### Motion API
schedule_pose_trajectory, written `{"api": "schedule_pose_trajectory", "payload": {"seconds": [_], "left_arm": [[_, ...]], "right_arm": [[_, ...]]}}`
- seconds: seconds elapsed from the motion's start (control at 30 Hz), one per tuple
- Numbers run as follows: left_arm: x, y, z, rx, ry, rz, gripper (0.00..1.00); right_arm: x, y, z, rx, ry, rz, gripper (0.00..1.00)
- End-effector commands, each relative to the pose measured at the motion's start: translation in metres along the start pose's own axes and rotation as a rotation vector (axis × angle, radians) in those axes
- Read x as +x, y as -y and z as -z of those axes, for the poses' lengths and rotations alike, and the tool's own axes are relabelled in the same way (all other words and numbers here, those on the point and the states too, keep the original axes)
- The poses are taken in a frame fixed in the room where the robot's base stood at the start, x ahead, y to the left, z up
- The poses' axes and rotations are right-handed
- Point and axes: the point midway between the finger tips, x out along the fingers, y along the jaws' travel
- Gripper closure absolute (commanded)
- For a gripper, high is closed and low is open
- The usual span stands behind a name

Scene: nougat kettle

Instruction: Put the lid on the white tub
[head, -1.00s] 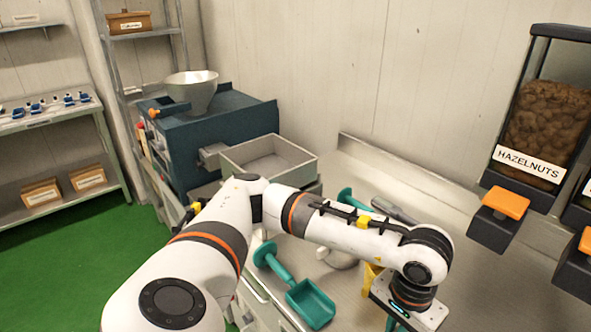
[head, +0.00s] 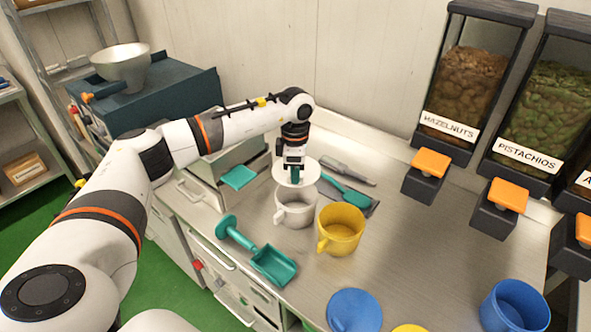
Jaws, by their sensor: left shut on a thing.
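The white tub (head: 296,210), with a handle on its left, stands upright on the steel counter. My left gripper (head: 295,172) points down just above and behind it. It is shut on the teal knob of the white lid (head: 309,172). The lid is held above the tub's back part, and the front of the tub's opening shows below it. I cannot tell how large the gap is. My right gripper is not in view.
The yellow tub (head: 341,230) stands close at the right. A teal scoop (head: 273,265) lies in front; another (head: 347,194) lies behind. A blue lid (head: 355,311), a yellow lid (head: 410,328) and a blue tub (head: 515,306) are at the front. Nut dispensers (head: 458,95) stand right.

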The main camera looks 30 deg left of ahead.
Motion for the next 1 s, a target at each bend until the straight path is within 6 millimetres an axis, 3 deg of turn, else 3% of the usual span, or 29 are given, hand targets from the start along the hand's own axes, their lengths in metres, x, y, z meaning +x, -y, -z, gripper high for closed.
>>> {"api": "schedule_pose_trajectory", "payload": {"seconds": [0.7, 1.0], "left_arm": [[0.067, -0.001, 0.000, 0.005, 0.001, -0.001, 1.00], [0.072, -0.001, 0.000, 0.006, 0.001, -0.001, 1.00]], "right_arm": [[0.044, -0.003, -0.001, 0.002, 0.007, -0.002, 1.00], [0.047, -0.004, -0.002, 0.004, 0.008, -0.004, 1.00]]}}
